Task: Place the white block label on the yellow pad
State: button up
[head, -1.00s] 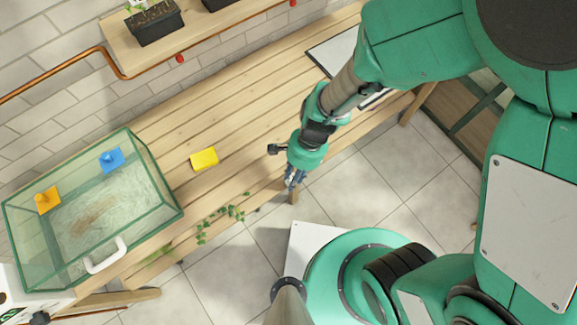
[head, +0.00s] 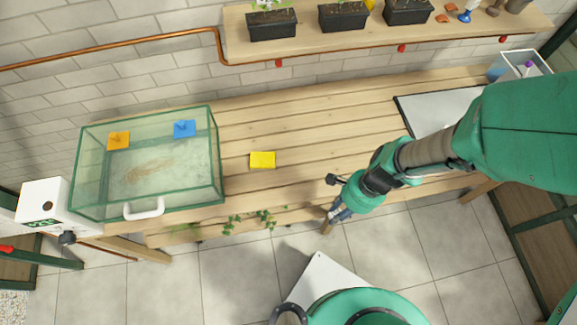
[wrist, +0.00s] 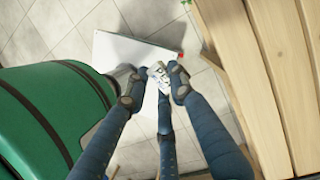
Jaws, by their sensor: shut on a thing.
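The yellow pad (head: 262,160) lies flat on the wooden bench, right of the glass tank, with nothing on it. My gripper (head: 336,212) is by the bench's front edge, to the right of the pad and nearer the front. In the wrist view my gripper (wrist: 157,74) has its fingers closed around the small white block label (wrist: 161,77), which shows dark marks. The fingertips cover part of it. The label cannot be made out in the head view. The pad is not in the wrist view.
A glass tank (head: 75,190) with an orange and a blue piece stands on the bench (head: 320,130) at left. A white board (head: 440,108) lies at right. Plants hang at the front edge (head: 250,220). Pots stand on a shelf (head: 300,40). Bench around the pad is clear.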

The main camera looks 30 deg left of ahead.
jog(key=shift+a, duration=0.1)
jog(key=s+a+r+m+p, duration=0.1)
jog(key=a, duration=0.8)
jog(key=s+a+r+m+p, duration=0.1)
jog(key=s+a+r, duration=0.1)
jog(key=a, duration=0.6)
jog(key=shift+s+a+t+y+p, duration=0.2)
jog(key=shift+a+t+y+p, duration=0.1)
jog(key=shift+a+y, duration=0.1)
jog(key=shift+r, duration=0.1)
jog(key=b, duration=0.1)
send_over(264, 160)
jog(key=shift+s+d+f, duration=0.25)
jog(key=shift+d+f, duration=0.1)
jog(key=shift+f, duration=0.35)
jog(key=shift+w+a, duration=0.2)
jog(key=shift+a, duration=0.15)
jog(key=shift+f+b, duration=0.65)
jog(key=shift+f, duration=1.15)
